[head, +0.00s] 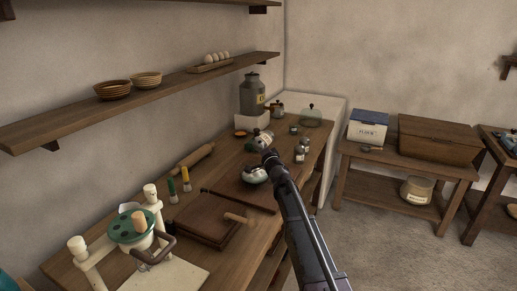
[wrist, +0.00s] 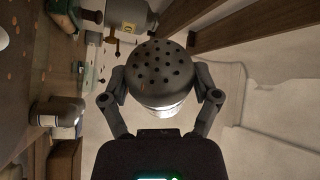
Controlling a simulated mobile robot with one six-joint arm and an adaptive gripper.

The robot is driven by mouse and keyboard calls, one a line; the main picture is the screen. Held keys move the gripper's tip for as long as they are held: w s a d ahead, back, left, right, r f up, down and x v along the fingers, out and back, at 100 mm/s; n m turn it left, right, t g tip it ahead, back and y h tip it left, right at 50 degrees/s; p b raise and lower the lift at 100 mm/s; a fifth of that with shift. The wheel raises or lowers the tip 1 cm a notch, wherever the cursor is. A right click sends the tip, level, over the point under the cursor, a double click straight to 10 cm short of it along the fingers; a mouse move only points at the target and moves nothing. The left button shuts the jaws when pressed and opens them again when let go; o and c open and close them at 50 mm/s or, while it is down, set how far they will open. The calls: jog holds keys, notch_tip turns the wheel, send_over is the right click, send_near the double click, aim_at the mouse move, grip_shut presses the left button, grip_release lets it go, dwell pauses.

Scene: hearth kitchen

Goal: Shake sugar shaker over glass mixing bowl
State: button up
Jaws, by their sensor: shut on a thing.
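My gripper (wrist: 160,97) is shut on the sugar shaker (wrist: 160,68); one finger lies on each side of it. Its grey domed lid with dark holes faces the wrist camera, with a pale band below. In the head view my gripper (head: 268,156) is above the worktable, and the shaker (head: 261,138) shows just beyond it, seemingly tilted. The glass mixing bowl (head: 254,175), shiny with pale contents, appears to sit on a dark board just below and left of my gripper. I cannot make out the bowl in the wrist view.
Other small shakers (head: 300,153) stand close to the right of my gripper. A grey canister (head: 252,94) stands behind. A shelf (head: 150,95) overhangs the table's back.

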jog(key=shift+w+d+f+n+y+b, duration=0.1)
jog(key=shift+f+n+y+b, duration=0.1)
jog(key=shift+n+y+b, duration=0.5)
jog(key=shift+n, duration=0.3)
jog(key=shift+s+a, duration=0.4)
jog(key=shift+s, duration=0.05)
jog(key=shift+w+d, duration=0.45)
jog(key=shift+w, duration=0.05)
jog(key=shift+s, duration=0.1)
